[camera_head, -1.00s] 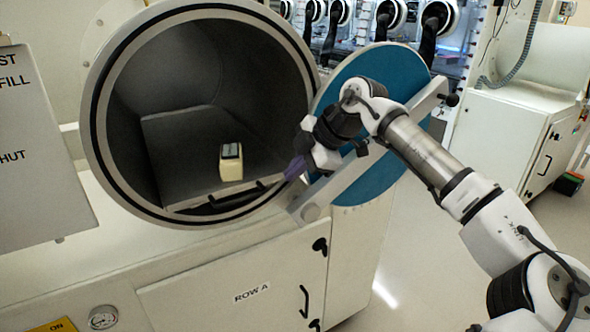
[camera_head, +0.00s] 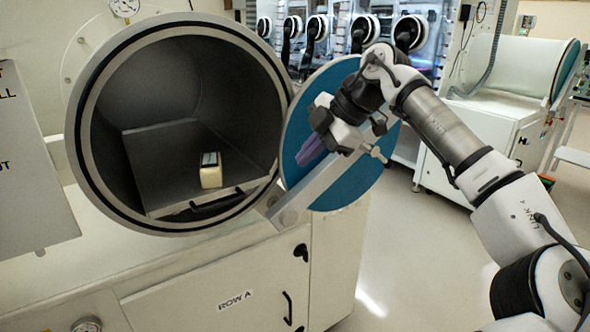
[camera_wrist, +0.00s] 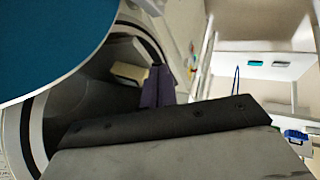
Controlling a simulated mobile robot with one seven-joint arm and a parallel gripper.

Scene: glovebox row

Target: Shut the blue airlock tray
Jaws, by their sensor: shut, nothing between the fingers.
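The grey airlock tray (camera_head: 160,150) lies inside the round chamber, its front edge and dark handle (camera_head: 215,205) just within the lower rim. A small cream box (camera_head: 210,172) with a dark top sits on the tray. The chamber's round blue door (camera_head: 345,180) hangs open on the right. My gripper (camera_head: 307,152) is shut and empty, its purple fingers in front of the door, right of the tray handle and apart from it. In the wrist view the purple fingers (camera_wrist: 158,85) show against the chamber opening, with the cream box (camera_wrist: 129,73) beyond.
The chamber's thick rim (camera_head: 85,150) surrounds the tray. A pale bar (camera_head: 315,190) crosses the door's face, close to my gripper. A cabinet marked ROW A (camera_head: 235,290) stands below. The floor (camera_head: 430,270) on the right is clear. Gloveboxes with black gloves (camera_head: 355,35) stand behind.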

